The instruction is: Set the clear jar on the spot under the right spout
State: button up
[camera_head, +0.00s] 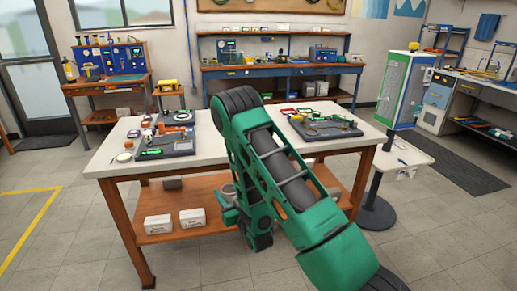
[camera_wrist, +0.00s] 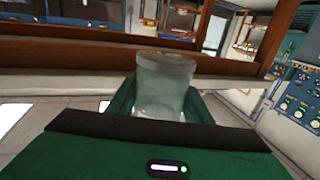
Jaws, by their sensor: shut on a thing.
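A clear jar (camera_wrist: 163,88) with a greyish lid shows in the wrist view, upright in the picture, between the two green fingers of my gripper (camera_wrist: 158,108). My gripper is shut on it.
The white-topped table (camera_head: 110,163) carries a left grey device board (camera_head: 180,148) and a right one (camera_head: 340,133). White boxes (camera_head: 158,224) sit on its wooden lower shelf (camera_head: 190,190). A green-edged cabinet (camera_head: 396,88) stands on a pedestal table at right. Floor at left is clear.

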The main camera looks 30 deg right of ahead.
jog(key=shift+w+d, duration=0.1)
jog(key=shift+d, duration=0.15)
jog(key=shift+f, duration=0.4)
